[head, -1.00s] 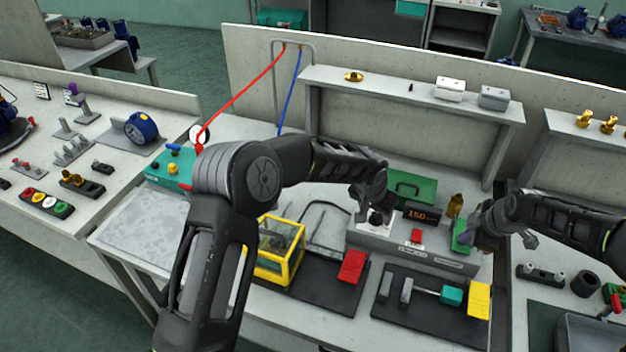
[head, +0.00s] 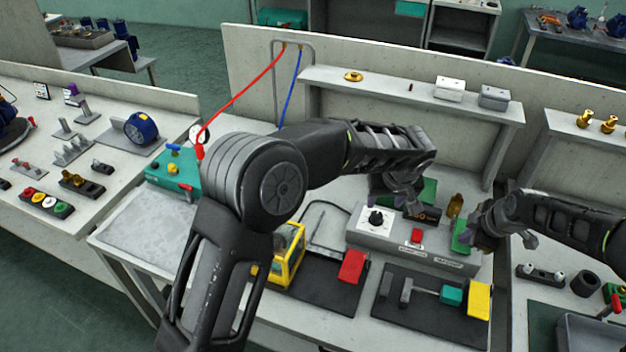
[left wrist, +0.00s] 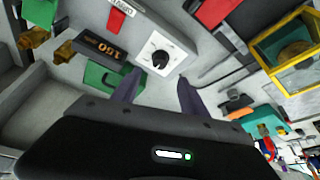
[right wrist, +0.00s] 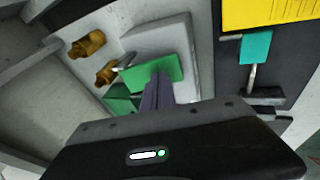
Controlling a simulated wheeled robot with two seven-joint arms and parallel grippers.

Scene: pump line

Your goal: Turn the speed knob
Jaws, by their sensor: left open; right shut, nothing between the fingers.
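The speed knob is a black knob (head: 376,217) on a white square dial plate at the left end of the grey control box (head: 380,238). It also shows in the left wrist view (left wrist: 160,60), ahead of and between my left fingers. My left gripper (head: 402,202) is open and empty, apart from the knob, behind and to its right over the box's back edge. It partly hides the display, which reads 150 in the left wrist view (left wrist: 105,50). My right gripper (head: 474,240) is shut and empty at the box's right end, by a green plate (right wrist: 152,74).
In front are a yellow-framed case (head: 290,255), a red block (head: 352,266) and a black mat (head: 400,312) with tools. A shelf (head: 420,95) runs behind.

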